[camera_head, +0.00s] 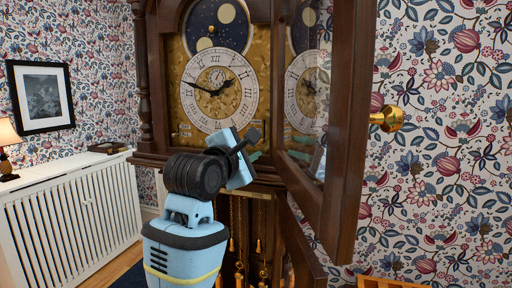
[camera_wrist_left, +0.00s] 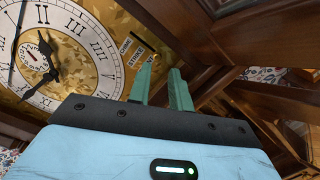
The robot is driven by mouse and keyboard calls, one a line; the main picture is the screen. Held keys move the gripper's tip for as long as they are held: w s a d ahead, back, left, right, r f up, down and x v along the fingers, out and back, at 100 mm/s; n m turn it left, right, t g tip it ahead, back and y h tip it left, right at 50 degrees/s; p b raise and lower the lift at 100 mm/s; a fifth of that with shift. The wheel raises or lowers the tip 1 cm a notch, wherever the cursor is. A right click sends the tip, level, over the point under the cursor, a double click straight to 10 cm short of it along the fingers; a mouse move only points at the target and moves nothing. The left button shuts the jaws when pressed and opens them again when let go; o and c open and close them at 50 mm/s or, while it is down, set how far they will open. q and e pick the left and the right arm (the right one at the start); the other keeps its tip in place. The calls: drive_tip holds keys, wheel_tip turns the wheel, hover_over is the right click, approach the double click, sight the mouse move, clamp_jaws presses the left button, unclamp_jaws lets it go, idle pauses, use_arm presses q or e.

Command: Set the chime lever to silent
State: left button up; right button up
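My left gripper (camera_head: 254,156) is in front of the dial's lower right. In the left wrist view its teal fingers (camera_wrist_left: 162,82) stand slightly apart, with nothing visible between them. My right gripper is not in view.
The clock door (camera_head: 345,130) stands open close to the right of my gripper, its glass reflecting the dial. Chains and brass weights hang below. A brass knob (camera_head: 387,118) is at right. A white radiator cover (camera_head: 75,215) stands left.

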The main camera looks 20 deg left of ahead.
use_arm(q)
drive_tip(key=shift+s+a, duration=0.15)
drive_tip(key=shift+s, duration=0.8)
drive_tip(key=shift+s+a, duration=0.15)
drive_tip(key=shift+s, duration=0.75)
